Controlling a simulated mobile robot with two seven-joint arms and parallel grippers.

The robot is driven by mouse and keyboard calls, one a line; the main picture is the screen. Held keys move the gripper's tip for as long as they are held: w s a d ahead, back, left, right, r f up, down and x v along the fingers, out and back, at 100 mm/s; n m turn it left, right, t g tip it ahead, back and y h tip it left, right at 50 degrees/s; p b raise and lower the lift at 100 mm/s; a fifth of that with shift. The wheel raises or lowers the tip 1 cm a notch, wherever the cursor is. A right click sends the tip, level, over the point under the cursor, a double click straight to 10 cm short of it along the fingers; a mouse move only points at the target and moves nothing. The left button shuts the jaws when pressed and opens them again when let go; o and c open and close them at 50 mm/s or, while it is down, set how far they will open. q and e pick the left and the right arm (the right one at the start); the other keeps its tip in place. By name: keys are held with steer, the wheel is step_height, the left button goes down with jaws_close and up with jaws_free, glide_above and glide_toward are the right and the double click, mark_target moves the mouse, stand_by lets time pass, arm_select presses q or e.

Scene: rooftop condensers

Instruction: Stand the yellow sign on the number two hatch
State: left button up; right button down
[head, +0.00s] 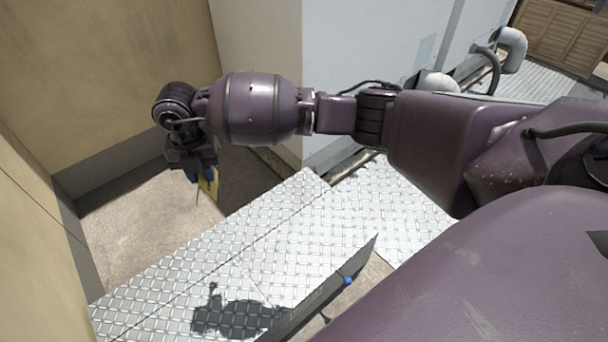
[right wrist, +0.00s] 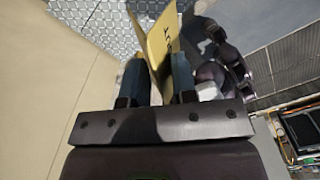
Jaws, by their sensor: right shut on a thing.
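The yellow sign (head: 209,182) hangs from my right gripper (head: 200,178) at the left of the head view. In the right wrist view the sign (right wrist: 160,38) stands out between the two dark blue fingers of the right gripper (right wrist: 158,76), which is shut on it. Two panels of it show at an angle to each other, with part of a dark mark on one face. In the head view it is in the air near the beige walls. I cannot read a number two on any surface, so I cannot pick out that hatch. My left gripper is not in view.
Bright tread plate (head: 290,235) covers the middle of the floor, with a bare concrete patch (head: 145,235) at left. A beige wall (head: 120,75) and a pale cabinet (head: 350,45) stand behind. A thin dark panel with a blue spot (head: 347,281) rises at the front.

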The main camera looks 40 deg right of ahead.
steer(key=d+f+m+b, duration=0.4)
steer(key=d+f+m, duration=0.3)
steer(key=d+f, duration=0.95)
steer(key=m+b, duration=0.5)
steer(key=b, duration=0.6)
glide_above(321, 244)
step_height(321, 244, down, 30)
steer(key=shift+f, duration=0.1)
step_height(321, 244, down, 4)
steer(key=shift+s+r+b, duration=0.1)
steer(key=shift+r+b, duration=0.15)
steer(key=shift+b, duration=0.4)
steer(key=shift+f, duration=0.2)
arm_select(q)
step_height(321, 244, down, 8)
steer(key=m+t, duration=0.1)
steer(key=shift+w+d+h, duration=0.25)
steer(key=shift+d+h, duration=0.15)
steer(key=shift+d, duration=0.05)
arm_select(e)
steer(key=shift+w+r, duration=0.15)
steer(key=shift+w, duration=0.05)
